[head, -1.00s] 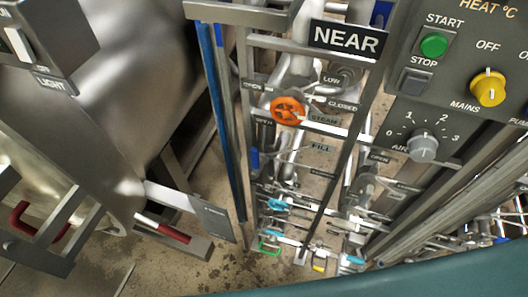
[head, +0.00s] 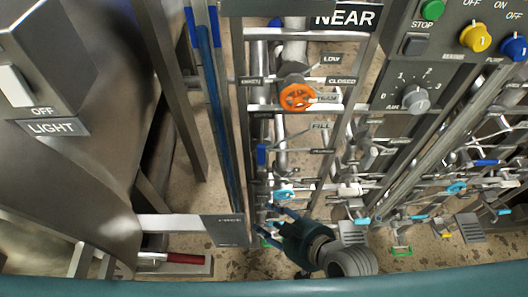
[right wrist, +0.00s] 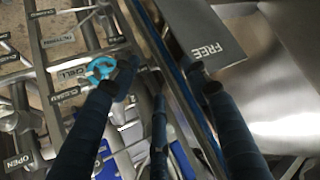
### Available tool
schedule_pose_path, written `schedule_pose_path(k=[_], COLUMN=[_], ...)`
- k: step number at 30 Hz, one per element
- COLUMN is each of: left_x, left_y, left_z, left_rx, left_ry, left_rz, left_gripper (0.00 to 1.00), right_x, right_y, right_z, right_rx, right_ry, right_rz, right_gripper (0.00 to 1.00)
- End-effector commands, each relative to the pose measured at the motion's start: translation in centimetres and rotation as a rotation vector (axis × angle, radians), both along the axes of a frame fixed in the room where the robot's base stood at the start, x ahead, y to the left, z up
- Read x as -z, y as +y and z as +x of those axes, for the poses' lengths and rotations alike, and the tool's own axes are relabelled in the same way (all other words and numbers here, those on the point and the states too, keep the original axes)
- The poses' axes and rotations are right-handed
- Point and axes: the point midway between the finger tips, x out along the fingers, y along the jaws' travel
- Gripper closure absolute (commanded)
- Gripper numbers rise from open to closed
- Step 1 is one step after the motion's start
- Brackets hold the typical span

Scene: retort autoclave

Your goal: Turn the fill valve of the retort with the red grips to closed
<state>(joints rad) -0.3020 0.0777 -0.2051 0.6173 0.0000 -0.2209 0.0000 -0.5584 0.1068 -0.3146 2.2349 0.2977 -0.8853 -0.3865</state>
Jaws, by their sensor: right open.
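The retort with the red grip (head: 185,258) stands at the left as a large steel body; one red grip shows low on it. A FILL label (head: 320,126) sits on the pipe rack under the NEAR sign, below an orange handwheel (head: 297,96) labelled steam. I cannot tell surely which handle is the fill valve or its position. My right gripper (head: 270,222) is open, low at the rack, just below a cyan handle (head: 285,194). In the right wrist view a cyan handle (right wrist: 101,68) lies beyond the open fingers (right wrist: 160,88), with no visible grip on it. My left gripper is not in view.
Vertical posts and a blue pipe (head: 215,100) stand left of the gripper. A grey control panel (head: 425,70) with knobs is at the upper right. More pipes and coloured handles crowd the right. A FREE plate (right wrist: 205,40) is close to the fingers in the wrist view.

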Motion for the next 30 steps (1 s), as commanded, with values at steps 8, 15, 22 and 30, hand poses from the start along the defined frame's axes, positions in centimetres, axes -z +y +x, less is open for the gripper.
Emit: schedule_pose_path(k=[8,15,22,30], left_x=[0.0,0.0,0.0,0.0], left_y=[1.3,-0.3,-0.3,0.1], left_z=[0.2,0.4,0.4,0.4], left_rx=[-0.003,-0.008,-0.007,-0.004], left_ry=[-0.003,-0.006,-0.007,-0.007], left_rz=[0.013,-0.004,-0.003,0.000], left_gripper=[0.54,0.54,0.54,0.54], right_x=[-4.2,-10.1,-16.0,-13.9], right_y=[5.2,9.1,8.0,3.1], right_z=[1.4,2.5,3.4,2.1], right_rx=[-0.062,-0.036,0.255,0.577], right_ry=[-0.206,-0.452,-0.725,-0.734], right_rz=[0.130,0.271,0.347,0.185], right_gripper=[0.54,0.54,0.54,0.54])
